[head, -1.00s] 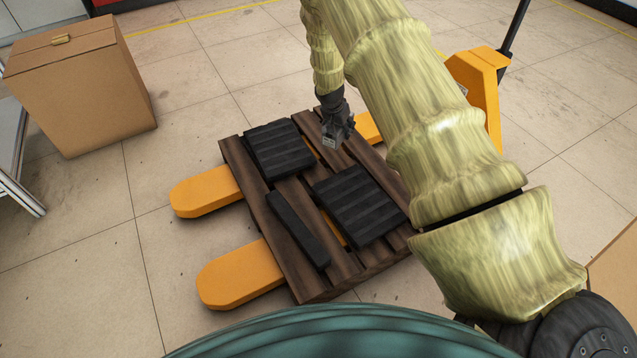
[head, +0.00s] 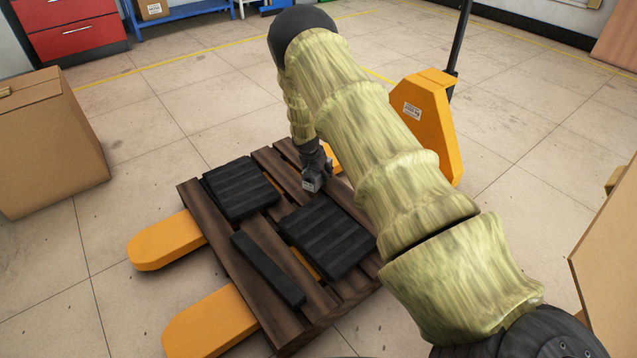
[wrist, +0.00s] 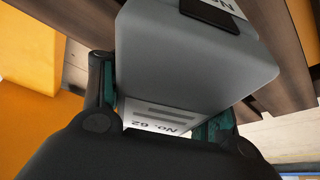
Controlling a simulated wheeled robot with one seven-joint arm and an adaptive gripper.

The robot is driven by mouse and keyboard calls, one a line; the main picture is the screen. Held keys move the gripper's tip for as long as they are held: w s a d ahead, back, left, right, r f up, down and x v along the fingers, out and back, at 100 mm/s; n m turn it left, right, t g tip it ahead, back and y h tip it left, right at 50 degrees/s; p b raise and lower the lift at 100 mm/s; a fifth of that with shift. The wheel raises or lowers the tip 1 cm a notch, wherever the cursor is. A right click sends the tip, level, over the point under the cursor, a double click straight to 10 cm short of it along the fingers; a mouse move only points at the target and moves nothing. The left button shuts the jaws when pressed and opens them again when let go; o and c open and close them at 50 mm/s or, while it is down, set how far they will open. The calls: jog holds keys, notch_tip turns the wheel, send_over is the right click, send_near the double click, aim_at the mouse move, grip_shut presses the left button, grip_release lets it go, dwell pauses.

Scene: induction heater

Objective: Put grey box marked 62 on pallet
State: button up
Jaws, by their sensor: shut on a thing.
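The grey box marked No. 62 (wrist: 190,65) fills the upper middle of the wrist view, with a white label on its near face and another label and a dark patch on top. My gripper (head: 315,168) is shut on it, one finger on each side. In the head view the box (head: 311,186) is small and partly hidden by the gripper. The brown wooden pallet (head: 213,235) lies below, and the gripper is over its far part, beside two ribbed black pieces. I cannot tell whether the box touches the pallet.
Two ribbed black pieces (head: 241,188) (head: 328,238) and a long black bar (head: 268,270) lie on the pallet. An orange pallet jack (head: 428,125) is under it. A cardboard box (head: 50,140) stands at left.

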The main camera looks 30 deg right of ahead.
aim_at(317, 173)
notch_tip(317, 173, down, 4)
jog(key=shift+r+b, duration=0.15)
jog(key=shift+b, duration=0.55)
jog(key=o, duration=1.3)
jog(key=shift+o, duration=0.2)
jog(key=p+v, duration=0.5)
jog(key=v, duration=0.7)
jog(key=shift+r+p, duration=0.1)
jog(key=shift+p, duration=0.2)
